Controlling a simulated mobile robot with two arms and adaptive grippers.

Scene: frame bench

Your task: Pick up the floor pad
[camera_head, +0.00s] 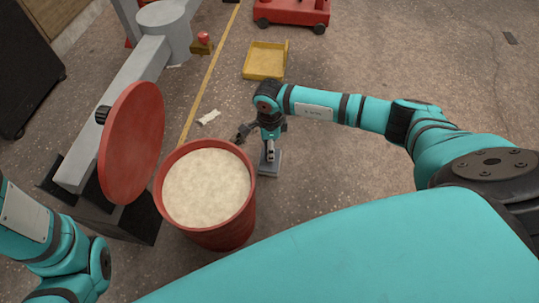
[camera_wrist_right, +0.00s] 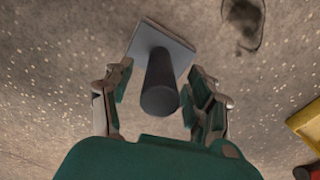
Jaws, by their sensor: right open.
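The floor pad (camera_head: 270,165) is a grey square plate lying on the floor with a dark round post standing on it. In the right wrist view the plate (camera_wrist_right: 174,39) and the post (camera_wrist_right: 160,85) show clearly. My right gripper (camera_head: 267,147) is above the pad in the head view. In the wrist view my right gripper's (camera_wrist_right: 163,92) fingers are open, one on each side of the post, with gaps between them and it. My left arm shows at the lower left of the head view, but its gripper is out of view.
A red drum (camera_head: 238,222) filled with pale granules stands just left of the pad. A red round disc (camera_head: 131,143) and grey beam (camera_head: 100,105) are farther left. A yellow tray (camera_head: 265,61), white scrap (camera_head: 209,117) and red cart (camera_head: 292,12) lie beyond. Floor at right is clear.

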